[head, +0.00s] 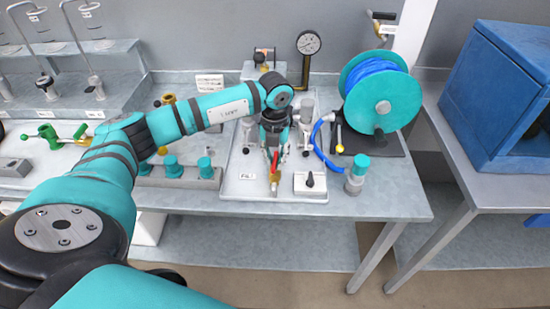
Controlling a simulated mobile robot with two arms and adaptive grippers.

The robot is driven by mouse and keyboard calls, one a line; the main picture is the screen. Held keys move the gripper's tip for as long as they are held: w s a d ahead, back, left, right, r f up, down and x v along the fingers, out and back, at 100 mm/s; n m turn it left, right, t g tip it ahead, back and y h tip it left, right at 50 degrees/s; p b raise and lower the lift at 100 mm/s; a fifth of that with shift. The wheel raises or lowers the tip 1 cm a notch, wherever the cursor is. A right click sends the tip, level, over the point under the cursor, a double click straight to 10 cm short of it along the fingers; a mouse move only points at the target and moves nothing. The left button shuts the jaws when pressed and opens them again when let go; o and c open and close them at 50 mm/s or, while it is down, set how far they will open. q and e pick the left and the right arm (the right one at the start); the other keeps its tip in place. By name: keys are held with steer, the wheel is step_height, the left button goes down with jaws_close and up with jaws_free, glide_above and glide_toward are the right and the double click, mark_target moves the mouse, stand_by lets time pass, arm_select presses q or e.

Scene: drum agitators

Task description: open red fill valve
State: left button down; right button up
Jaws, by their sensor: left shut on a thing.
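The red fill valve (275,163) stands near the front of a pale tray on the bench. Its red lever points up and back from a brass body (275,180), and a small label (247,176) lies to its left. My left gripper (275,152) reaches down from above and is shut on the red lever. The fingers and wrist hide part of the lever and whatever stands behind it. My right gripper is not in view.
A teal hose reel (382,106) with blue hose stands to the right. A pressure gauge (309,43) rises behind. A small switch box (310,182) sits just right of the valve. Teal-capped fittings (205,167) stand left. A blue cabinet (500,95) is at far right.

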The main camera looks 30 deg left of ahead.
mark_target(275, 159)
arm_select(q)
steer(key=shift+r+n, duration=0.1)
steer(key=shift+n, duration=0.7)
steer(key=c, duration=1.3)
jaws_free()
steer(key=shift+c, duration=0.2)
step_height(275, 159, up, 12)
